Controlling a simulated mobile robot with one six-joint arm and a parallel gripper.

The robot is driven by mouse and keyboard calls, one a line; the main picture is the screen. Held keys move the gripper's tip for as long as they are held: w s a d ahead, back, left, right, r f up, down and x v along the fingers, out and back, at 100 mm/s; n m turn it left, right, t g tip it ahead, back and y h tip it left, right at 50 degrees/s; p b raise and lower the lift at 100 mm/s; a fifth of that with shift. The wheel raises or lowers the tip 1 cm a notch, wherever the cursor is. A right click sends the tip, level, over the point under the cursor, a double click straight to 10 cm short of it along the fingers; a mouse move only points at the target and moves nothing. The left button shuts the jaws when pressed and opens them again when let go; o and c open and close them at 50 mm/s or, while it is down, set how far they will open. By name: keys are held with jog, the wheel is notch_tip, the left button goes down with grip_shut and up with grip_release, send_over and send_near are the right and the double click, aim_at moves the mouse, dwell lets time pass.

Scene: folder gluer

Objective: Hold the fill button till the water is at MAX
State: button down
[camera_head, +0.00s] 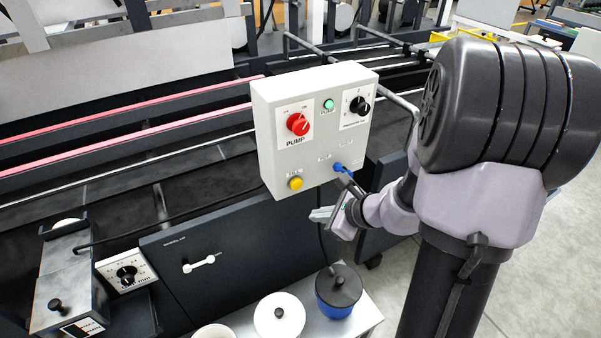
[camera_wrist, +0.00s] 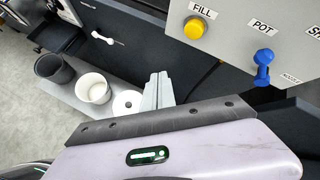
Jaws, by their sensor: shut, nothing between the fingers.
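The yellow fill button (camera_head: 295,183) is at the lower left of the white control box (camera_head: 263,130). It also shows in the wrist view, under the word FILL (camera_wrist: 194,28). My gripper (camera_head: 322,214) is shut and empty, below and to the right of the button in the head view. In the wrist view its grey fingers (camera_wrist: 158,88) are together, below and left of the button and apart from it. No water level or MAX mark can be made out in either view.
A blue knob (camera_head: 341,168), marked POT in the wrist view (camera_wrist: 264,62), is right of the button. The box also carries a red pump switch (camera_head: 298,124), a green lamp (camera_head: 328,104) and a black dial (camera_head: 359,105). Below stand a blue lidded pot (camera_head: 336,310) and white containers (camera_head: 270,325).

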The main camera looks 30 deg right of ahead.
jog(key=shift+d+f+m, duration=0.3)
jog(key=shift+d, duration=0.3)
jog(key=p, duration=0.2)
send_near(296, 190)
jog(key=shift+w+a+f, duration=0.3)
jog(key=shift+w+f, duration=0.1)
jog(key=shift+f, duration=0.3)
jog(key=shift+w+a+f, duration=0.3)
jog(key=shift+w+f, duration=0.1)
jog(key=shift+f, duration=0.3)
jog(key=shift+w+a+f, duration=0.25)
jog(key=shift+w+f, duration=0.1)
jog(key=shift+f, duration=0.35)
jog(key=shift+w, duration=0.15)
jog(key=shift+w, duration=0.3)
jog(key=shift+w, duration=0.5)
dwell(3.8)
